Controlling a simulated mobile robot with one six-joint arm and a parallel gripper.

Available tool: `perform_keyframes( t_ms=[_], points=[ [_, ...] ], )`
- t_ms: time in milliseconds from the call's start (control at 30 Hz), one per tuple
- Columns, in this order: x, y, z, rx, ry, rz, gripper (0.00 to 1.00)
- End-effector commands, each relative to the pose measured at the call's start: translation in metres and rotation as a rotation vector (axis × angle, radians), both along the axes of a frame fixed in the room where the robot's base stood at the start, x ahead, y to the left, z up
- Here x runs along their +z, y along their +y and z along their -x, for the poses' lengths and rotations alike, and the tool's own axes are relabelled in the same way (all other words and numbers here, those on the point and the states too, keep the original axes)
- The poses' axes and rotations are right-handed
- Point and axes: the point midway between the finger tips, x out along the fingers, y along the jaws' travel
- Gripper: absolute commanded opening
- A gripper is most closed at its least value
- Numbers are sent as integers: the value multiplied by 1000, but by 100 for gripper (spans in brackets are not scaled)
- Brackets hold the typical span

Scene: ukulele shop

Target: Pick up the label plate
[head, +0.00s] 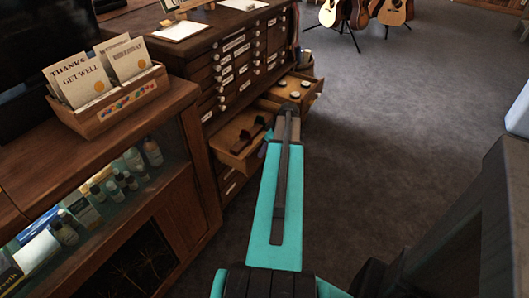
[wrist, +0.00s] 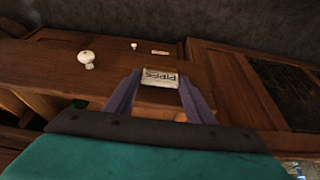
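The label plate (wrist: 160,78) is a small pale plate with dark lettering that reads "PIPES", upside down in the wrist view. It appears to sit at the brown wooden drawer front. My gripper (wrist: 160,72) has its two purple fingers apart, one on each side of the plate. The fingertips are very close to the plate's ends; I cannot tell if they touch. In the head view my arm hides the plate and most of the gripper, with only a bit of purple finger (head: 265,141) showing beside the open drawer (head: 234,162).
The open drawer holds dark pipes (head: 247,135). Another open drawer (head: 312,88) behind it holds round pale items. White knobs (wrist: 86,59) stick out from the wood near my gripper. A glass-fronted counter (head: 115,185) stands to the left. Grey carpet (head: 400,130) is clear to the right.

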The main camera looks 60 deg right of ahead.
Motion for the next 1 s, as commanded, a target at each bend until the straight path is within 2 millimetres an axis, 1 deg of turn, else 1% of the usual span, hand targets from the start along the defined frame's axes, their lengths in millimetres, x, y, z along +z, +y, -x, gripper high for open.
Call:
perform_keyframes(
  t_ms=[33, 133, 400, 567, 767, 900, 933, 1000],
  points=[
    [0, 0, 0, 0, 0, 0, 40],
    [0, 0, 0, 0, 0, 0, 23],
    [0, 0, 0, 0, 0, 0, 23],
    [4, 0, 0, 1, 0, 0, 23],
    [18, 0, 0, 1, -1, 1, 23],
    [34, 0, 0, 1, -1, 2, 23],
    [38, 1, 0, 1, -1, 3, 23],
    [36, 6, 15, -2, 0, 0, 23]
  ],
)
